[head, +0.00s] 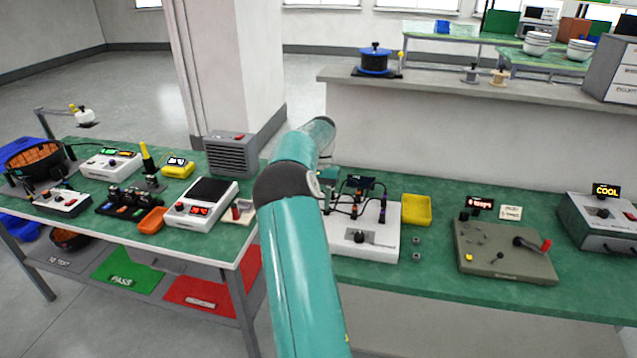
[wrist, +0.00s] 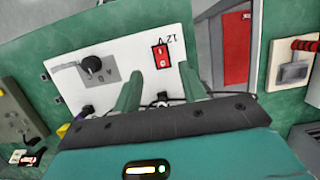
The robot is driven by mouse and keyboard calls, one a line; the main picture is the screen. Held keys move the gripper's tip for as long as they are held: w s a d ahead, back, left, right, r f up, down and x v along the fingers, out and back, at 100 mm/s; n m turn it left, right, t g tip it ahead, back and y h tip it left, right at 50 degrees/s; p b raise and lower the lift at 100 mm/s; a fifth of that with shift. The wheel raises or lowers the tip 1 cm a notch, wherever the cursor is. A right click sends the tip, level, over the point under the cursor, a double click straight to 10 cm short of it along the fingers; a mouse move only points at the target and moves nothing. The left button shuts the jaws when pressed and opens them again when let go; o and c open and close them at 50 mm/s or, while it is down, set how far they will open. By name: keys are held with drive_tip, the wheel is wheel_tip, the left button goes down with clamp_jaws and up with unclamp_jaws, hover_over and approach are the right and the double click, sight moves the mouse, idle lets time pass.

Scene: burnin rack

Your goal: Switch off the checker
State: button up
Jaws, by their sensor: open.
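A white box (head: 362,243) with a black knob stands on the right green bench, partly behind my arm. No label names it the checker. In the wrist view, its white top (wrist: 120,72) carries the black knob (wrist: 92,65) and a red rocker switch (wrist: 161,56) beside an upside-down "12 V" mark. My gripper (wrist: 160,72) is open, with its two teal fingers apart over the near part of the box and nothing between them. The rocker shows between and just beyond the fingertips. My arm hides the gripper and rocker in the head view.
Cables and posts rise from the box's back. A yellow tray (head: 416,209) and an olive panel (head: 505,250) with a red-tipped lever stand to the right. On the left bench are a white unit (head: 201,203) with red displays and a red-handled switch (head: 239,211).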

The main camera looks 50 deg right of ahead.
drive_tip(key=v, duration=0.6)
drive_tip(key=shift+r, duration=0.2)
